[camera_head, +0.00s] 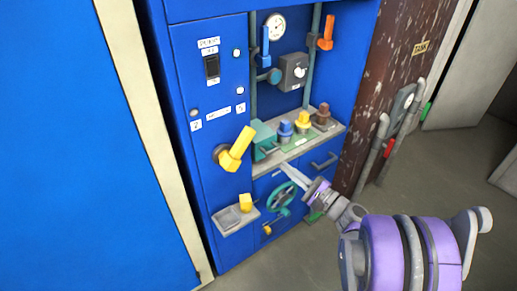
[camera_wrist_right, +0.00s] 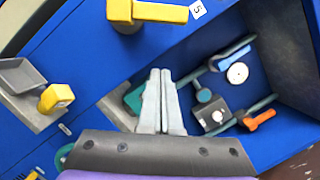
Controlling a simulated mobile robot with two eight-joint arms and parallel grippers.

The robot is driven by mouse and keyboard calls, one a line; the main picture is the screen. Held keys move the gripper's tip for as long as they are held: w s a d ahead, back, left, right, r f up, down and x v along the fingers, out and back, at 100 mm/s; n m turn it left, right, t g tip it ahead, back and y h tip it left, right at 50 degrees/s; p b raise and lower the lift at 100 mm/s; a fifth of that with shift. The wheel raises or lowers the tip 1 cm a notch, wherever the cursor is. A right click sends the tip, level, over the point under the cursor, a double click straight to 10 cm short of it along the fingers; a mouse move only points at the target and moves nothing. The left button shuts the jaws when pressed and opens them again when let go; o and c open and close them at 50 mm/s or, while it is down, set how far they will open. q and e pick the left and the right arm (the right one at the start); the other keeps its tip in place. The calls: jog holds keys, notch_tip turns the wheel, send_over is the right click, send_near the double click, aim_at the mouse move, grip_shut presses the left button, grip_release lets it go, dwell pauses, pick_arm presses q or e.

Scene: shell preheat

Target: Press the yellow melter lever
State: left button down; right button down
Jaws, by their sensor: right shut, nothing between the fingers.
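A large yellow lever (camera_head: 236,150) sticks out from a round mount on the blue cabinet's left panel, angled up to the right. It also shows at the top of the wrist view (camera_wrist_right: 150,12). A smaller yellow block (camera_head: 245,202) stands at a grey tray (camera_head: 228,220) lower down, also in the wrist view (camera_wrist_right: 57,97). I cannot tell by label which yellow part is the melter lever. My right gripper (camera_head: 284,168) is shut and empty, in front of the grey shelf and right of the large lever, apart from it. Its fingers (camera_wrist_right: 160,75) are together. My left gripper is out of view.
The grey shelf (camera_head: 275,160) holds a teal part (camera_head: 264,137) and blue, yellow (camera_head: 302,119) and brown knobs. A green handwheel (camera_head: 282,197) sits below. Pipes, a gauge (camera_head: 275,26), a blue lever (camera_head: 265,48) and an orange lever (camera_head: 326,33) are above. Open floor lies right.

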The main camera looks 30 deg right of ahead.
aim_at(238, 150)
jog(key=w+a+r, duration=0.4)
jog(key=w+a, duration=0.1)
jog(key=w, duration=0.4)
jog(key=shift+w+a, duration=0.2)
jog(key=shift+a, duration=0.15)
jog(key=shift+r+p, duration=0.15)
jog(key=shift+p, duration=0.15)
jog(key=shift+a+r+n, duration=0.15)
jog(key=shift+n, duration=0.35)
